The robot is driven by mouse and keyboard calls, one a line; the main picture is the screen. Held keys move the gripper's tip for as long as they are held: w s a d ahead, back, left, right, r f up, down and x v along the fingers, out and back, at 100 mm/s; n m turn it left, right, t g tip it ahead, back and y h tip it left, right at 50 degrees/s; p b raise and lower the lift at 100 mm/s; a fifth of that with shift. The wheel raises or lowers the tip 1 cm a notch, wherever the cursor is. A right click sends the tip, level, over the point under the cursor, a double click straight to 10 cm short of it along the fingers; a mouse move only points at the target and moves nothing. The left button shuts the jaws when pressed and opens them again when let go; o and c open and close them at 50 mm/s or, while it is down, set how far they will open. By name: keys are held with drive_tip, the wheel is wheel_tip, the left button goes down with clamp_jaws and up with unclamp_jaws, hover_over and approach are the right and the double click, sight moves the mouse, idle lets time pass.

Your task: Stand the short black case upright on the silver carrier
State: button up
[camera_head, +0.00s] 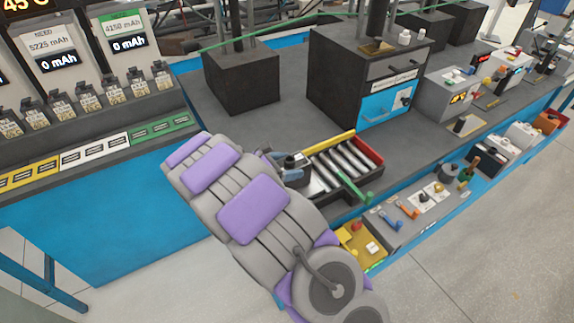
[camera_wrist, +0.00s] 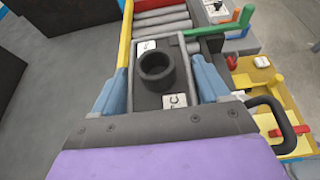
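A short black round case (camera_wrist: 157,72) with a hollow top stands upright in the wrist view. It is on a dark grey, light-rimmed block (camera_wrist: 183,68) with white labels, which looks like the silver carrier. The black case also shows in the head view (camera_head: 296,160), at the left end of the roller tray. My gripper (camera_wrist: 160,65) has its two blue fingers wide apart, one on each side of the block. The fingers are clear of the round case; whether they touch the block's sides I cannot tell. In the head view my gripper (camera_head: 280,163) is partly hidden by my arm.
The tray with silver rollers (camera_head: 340,160) has yellow and red edges and a green bar (camera_head: 353,188). A black box (camera_head: 242,78) and a larger black cabinet (camera_head: 345,75) stand behind. Bare dark bench top (camera_head: 250,130) lies left of the tray. Small control boxes line the front.

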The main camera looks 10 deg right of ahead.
drive_tip(key=o, duration=0.4)
drive_tip(key=shift+o, duration=0.2)
drive_tip(key=shift+a+r, duration=0.15)
drive_tip(key=shift+r, duration=0.05)
drive_tip(key=p+v, duration=0.3)
drive_tip(key=v, duration=0.9)
drive_tip(key=s+d+r+m+g+y, duration=0.2)
drive_tip(key=s+d+r+m+g, duration=0.15)
drive_tip(key=s+d+m, duration=0.4)
drive_tip(key=s+d+r+m+g+y, duration=0.3)
drive_tip(key=s+d+r+m, duration=0.15)
drive_tip(key=s+d, duration=0.5)
drive_tip(key=s+a+m+y, duration=0.3)
drive_tip(key=s+m+y, duration=0.1)
drive_tip(key=s, duration=0.7)
drive_tip(key=s+a+m+y, duration=0.3)
drive_tip(key=s+m+y, duration=0.1)
drive_tip(key=s, duration=0.6)
drive_tip(key=shift+s+r+m, duration=0.4)
drive_tip(key=shift+r+m, duration=0.1)
drive_tip(key=shift+m, duration=0.3)
